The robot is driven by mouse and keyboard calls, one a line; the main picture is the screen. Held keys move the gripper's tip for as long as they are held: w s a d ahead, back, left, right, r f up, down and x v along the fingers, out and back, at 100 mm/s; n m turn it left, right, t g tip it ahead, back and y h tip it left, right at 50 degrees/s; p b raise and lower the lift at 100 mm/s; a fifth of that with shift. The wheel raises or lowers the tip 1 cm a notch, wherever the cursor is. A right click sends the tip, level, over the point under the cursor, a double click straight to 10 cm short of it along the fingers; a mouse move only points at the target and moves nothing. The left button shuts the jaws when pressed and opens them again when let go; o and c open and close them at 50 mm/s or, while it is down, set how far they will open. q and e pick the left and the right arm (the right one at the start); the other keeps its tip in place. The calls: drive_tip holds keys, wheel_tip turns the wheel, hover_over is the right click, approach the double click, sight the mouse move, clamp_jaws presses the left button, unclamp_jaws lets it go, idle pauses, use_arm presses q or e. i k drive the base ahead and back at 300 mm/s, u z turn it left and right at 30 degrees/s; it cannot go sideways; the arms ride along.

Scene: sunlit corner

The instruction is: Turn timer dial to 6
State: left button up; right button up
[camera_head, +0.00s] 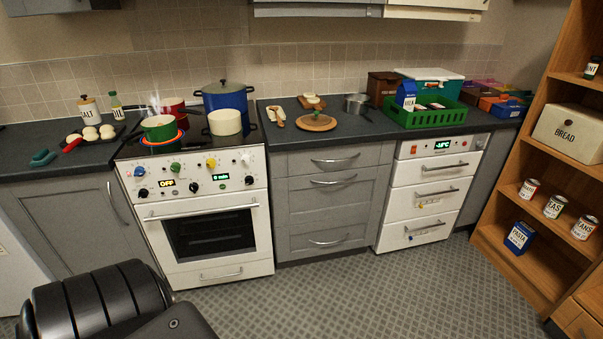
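The white stove (205,220) stands left of centre with its oven door shut. Its front panel has a lit display reading what looks like "0 min" (221,177) and another display reading "OFF" (166,183). A black dial (249,180) sits right of the minutes display and another black dial (194,187) sits between the two displays. I cannot tell which is the timer dial, as the markings are too small. Coloured knobs, including a yellow knob (211,162), line the panel's upper row. Neither gripper is in view.
A green pot (159,128) steams over a glowing burner; red, blue and cream pots stand beside it. Grey drawers (330,195) and a white freezer (425,190) are to the right, then a wooden shelf (490,235). The patterned floor (330,295) before the stove is clear.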

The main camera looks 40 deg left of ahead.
sight(249, 180)
drive_tip(key=i, duration=1.75)
drive_tip(key=u, duration=1.25)
drive_tip(key=i, duration=0.6)
drive_tip(key=u, duration=0.6)
